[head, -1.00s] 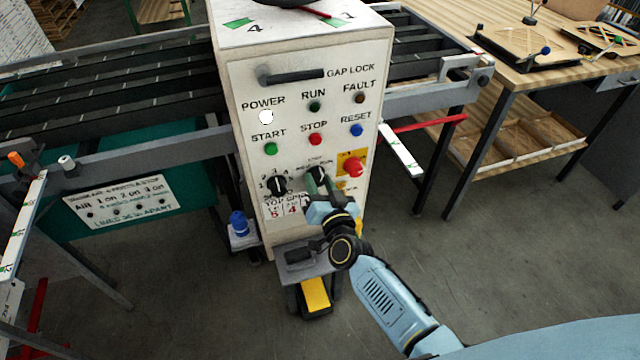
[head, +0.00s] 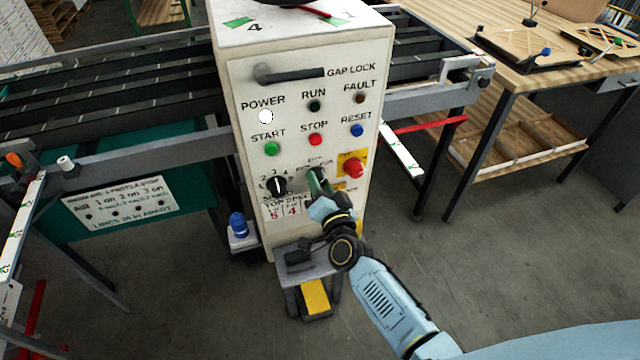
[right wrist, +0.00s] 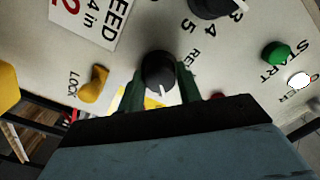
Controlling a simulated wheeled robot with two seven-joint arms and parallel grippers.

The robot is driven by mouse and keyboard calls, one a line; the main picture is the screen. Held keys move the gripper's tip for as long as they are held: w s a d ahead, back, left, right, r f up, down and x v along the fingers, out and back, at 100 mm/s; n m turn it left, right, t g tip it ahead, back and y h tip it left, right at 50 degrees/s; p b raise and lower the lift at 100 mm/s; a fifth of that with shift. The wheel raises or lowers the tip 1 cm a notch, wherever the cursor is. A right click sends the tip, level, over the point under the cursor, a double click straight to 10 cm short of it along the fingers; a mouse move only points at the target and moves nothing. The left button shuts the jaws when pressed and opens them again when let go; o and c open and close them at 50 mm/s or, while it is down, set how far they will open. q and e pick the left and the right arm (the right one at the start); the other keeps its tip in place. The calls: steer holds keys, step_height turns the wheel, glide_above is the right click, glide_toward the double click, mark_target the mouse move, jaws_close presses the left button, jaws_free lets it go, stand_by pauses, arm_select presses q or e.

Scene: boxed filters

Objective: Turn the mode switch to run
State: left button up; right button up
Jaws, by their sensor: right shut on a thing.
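The mode switch is a black round knob (right wrist: 158,70) with a white pointer mark, on the white control panel (head: 335,95). In the right wrist view the pointer mark is at the knob's lower edge. My right gripper (head: 317,183) is shut on the knob, with a green finger on either side of it, as the right wrist view (right wrist: 158,88) shows. In the head view the fingers and hand cover most of the knob and the lettering around it. A label beginning "RE" shows beside it in the wrist view; the rest is hidden. My left gripper is not in view.
A numbered black dial (head: 275,186) is left of the switch. A red button on a yellow plate (head: 352,166) is to its right. A yellow lock knob (right wrist: 94,84) is close by. Green start (head: 270,148), red stop (head: 315,139) and blue reset (head: 356,130) buttons are above.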

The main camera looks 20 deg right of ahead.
steer(key=o, duration=1)
steer(key=s, duration=1.3)
steer(key=shift+s+d, duration=0.2)
steer(key=shift+d, duration=0.05)
